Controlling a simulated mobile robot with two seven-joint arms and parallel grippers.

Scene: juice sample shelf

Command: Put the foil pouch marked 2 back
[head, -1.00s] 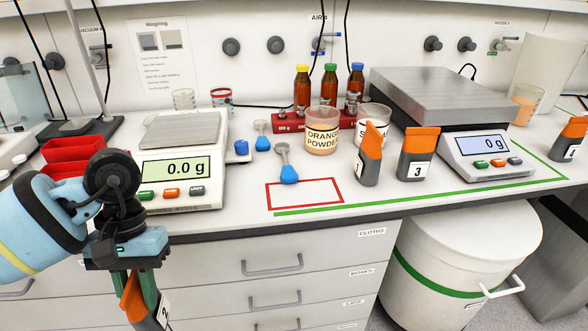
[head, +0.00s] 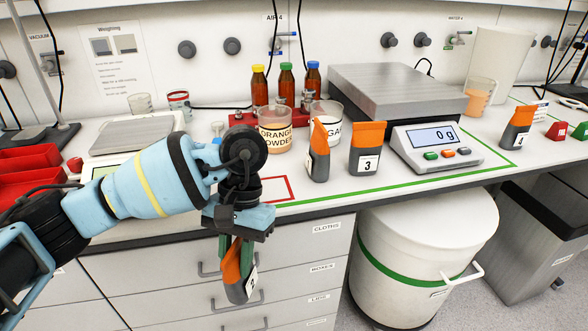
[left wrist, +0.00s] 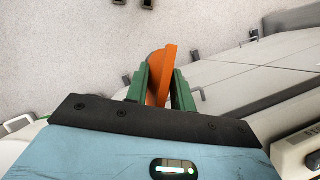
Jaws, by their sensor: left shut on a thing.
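My left gripper (head: 238,240) is shut on an orange and grey foil pouch (head: 236,280) and holds it in front of the drawers, below the bench top's front edge. The pouch hangs tilted, its label turned mostly aside. In the left wrist view, the pouch's orange top (left wrist: 163,75) sits between the green fingers of the left gripper (left wrist: 160,85). Pouch 3 (head: 368,148) stands on the bench, with another pouch (head: 319,150) left of it, its label turned away. Pouch 4 (head: 517,128) stands farther right. My right gripper is not in view.
A red outlined rectangle (head: 285,187) and a green line (head: 320,198) mark the bench front. The orange powder jar (head: 275,140), sugar jar (head: 330,112), brown bottles (head: 286,88) and steel-topped scale (head: 430,145) stand behind. A white bin (head: 425,235) stands below.

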